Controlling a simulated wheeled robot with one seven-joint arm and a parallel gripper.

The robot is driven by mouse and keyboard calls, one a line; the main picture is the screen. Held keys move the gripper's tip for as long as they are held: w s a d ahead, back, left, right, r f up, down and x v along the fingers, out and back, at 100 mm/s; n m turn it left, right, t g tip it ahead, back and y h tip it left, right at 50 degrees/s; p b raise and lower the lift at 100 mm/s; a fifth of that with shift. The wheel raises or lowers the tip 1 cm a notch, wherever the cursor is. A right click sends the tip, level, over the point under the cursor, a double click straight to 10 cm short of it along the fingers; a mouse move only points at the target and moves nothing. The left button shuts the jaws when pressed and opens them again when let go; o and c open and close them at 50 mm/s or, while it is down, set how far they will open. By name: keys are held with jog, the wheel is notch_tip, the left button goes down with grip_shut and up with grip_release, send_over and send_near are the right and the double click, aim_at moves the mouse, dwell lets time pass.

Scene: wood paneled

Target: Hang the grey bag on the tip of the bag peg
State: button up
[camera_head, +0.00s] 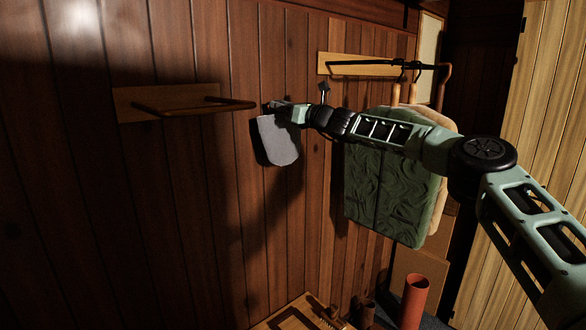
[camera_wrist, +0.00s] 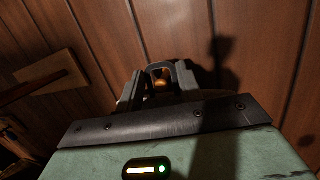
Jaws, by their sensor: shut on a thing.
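The grey bag (camera_head: 279,142) hangs down below my gripper (camera_head: 284,107), clear of the floor and close to the panelled wall. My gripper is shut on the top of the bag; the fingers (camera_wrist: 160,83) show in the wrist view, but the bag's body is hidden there. The wooden peg (camera_head: 195,108) juts from a board on the wall at the left, and its rounded tip (camera_head: 252,103) points toward the bag. The bag is just right of this tip and appears apart from it. The peg's board (camera_wrist: 52,74) also shows at the left of the wrist view.
A second wall board (camera_head: 345,63) with a dark rail is up to the right. A green quilted piece (camera_head: 385,190) hangs below it, behind my arm. An orange-red cylinder (camera_head: 413,298) and a wooden tray (camera_head: 296,316) are low down. The wall below the peg is clear.

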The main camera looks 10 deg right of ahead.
jog(key=shift+w+a+f+p, duration=0.25)
jog(key=shift+w+p, duration=0.15)
jog(key=shift+p, duration=0.05)
jog(key=shift+w+f, duration=0.2)
jog(key=shift+f, duration=0.15)
dwell(1.2)
jog(key=o, duration=1.2)
jog(key=shift+c, duration=0.2)
jog(key=shift+s+f, duration=0.1)
